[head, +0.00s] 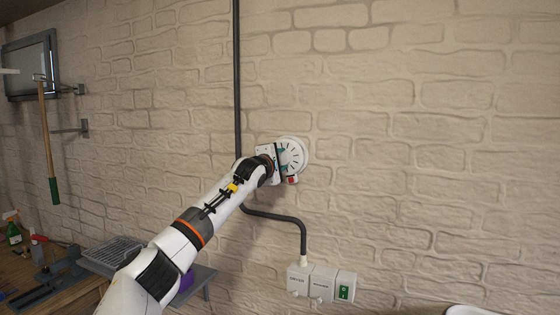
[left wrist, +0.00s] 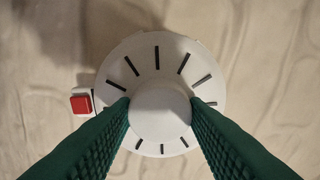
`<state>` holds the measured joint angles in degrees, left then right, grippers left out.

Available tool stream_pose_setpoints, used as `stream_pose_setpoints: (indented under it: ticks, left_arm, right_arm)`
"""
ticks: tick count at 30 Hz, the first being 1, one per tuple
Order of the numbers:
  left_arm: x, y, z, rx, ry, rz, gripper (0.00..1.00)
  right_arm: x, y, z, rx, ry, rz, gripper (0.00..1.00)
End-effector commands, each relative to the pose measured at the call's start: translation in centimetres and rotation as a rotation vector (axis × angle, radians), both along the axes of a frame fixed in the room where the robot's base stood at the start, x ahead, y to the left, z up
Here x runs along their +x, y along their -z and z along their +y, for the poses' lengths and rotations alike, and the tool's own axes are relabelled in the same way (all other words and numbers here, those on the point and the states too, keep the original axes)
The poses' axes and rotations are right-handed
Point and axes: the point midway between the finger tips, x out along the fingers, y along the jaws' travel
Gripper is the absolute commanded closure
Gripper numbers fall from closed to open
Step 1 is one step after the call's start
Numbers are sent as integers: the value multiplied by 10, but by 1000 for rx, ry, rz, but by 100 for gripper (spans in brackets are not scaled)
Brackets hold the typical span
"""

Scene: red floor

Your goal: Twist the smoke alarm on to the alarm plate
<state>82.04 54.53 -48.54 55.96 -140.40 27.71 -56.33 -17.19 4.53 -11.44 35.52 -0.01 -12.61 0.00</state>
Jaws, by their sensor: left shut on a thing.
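The smoke alarm (head: 292,153) is a round white disc with dark radial slots, held against the brick wall in the head view. In the left wrist view the smoke alarm (left wrist: 160,58) fills the middle, with a raised round centre. My left gripper (left wrist: 160,106) has its green fingers on both sides of that centre, shut on it. In the head view my left gripper (head: 282,158) reaches it from the lower left. A red button on a white tab (left wrist: 82,104) sticks out at the left of the alarm. The alarm plate is hidden or cannot be told from the alarm. My right gripper is not in view.
A dark conduit (head: 237,80) runs down the wall left of the alarm, bending to white switch boxes (head: 322,284) below. A hammer (head: 47,140) and a wall screen (head: 32,66) are at far left, above a cluttered bench (head: 30,268). The wall right of the alarm is bare.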

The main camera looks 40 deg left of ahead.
Motion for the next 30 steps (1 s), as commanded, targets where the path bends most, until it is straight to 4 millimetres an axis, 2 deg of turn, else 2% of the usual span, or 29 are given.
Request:
stream_pose_setpoints:
  ticks: [20, 30]
  left_arm:
    - [1, -2, 0, 1, 0, -3, 100]
    - [1, -1, 0, 68, 1, 18, 100]
  right_arm:
    - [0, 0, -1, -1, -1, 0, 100]
    - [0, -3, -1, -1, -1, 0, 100]
